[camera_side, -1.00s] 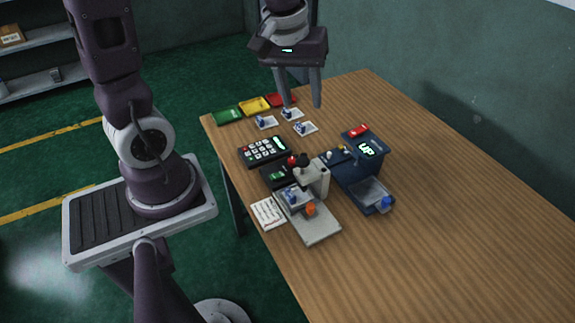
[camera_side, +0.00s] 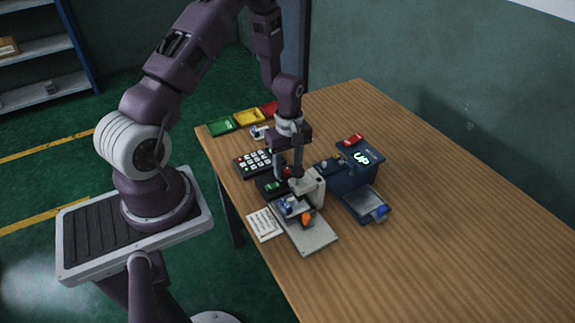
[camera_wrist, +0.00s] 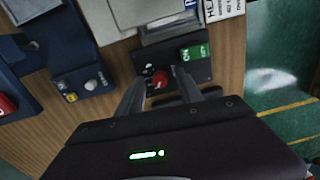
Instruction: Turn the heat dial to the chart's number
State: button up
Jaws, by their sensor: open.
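I cannot tell whether the fingers touch the knob. No dial number is legible, and I cannot tell for certain that this knob is the heat dial. The white chart card (camera_side: 264,224) lies at the table's near edge. It is cut off in the wrist view (camera_wrist: 226,8); its number is unreadable.
A grey press (camera_side: 311,187) with an orange knob (camera_side: 306,219) stands close beside my fingers. A navy machine (camera_side: 362,157) showing UP stands to the right. A keypad (camera_side: 258,162) and coloured trays (camera_side: 248,117) lie behind. The table's right side is clear.

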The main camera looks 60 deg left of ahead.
grip_shut()
jog(key=shift+m, duration=0.3)
jog(key=m, duration=0.3)
jog(key=shift+m, duration=0.4)
jog(key=m, duration=0.4)
jog(key=shift+m, duration=0.3)
jog(key=m, duration=0.4)
jog(key=shift+m, duration=2.4)
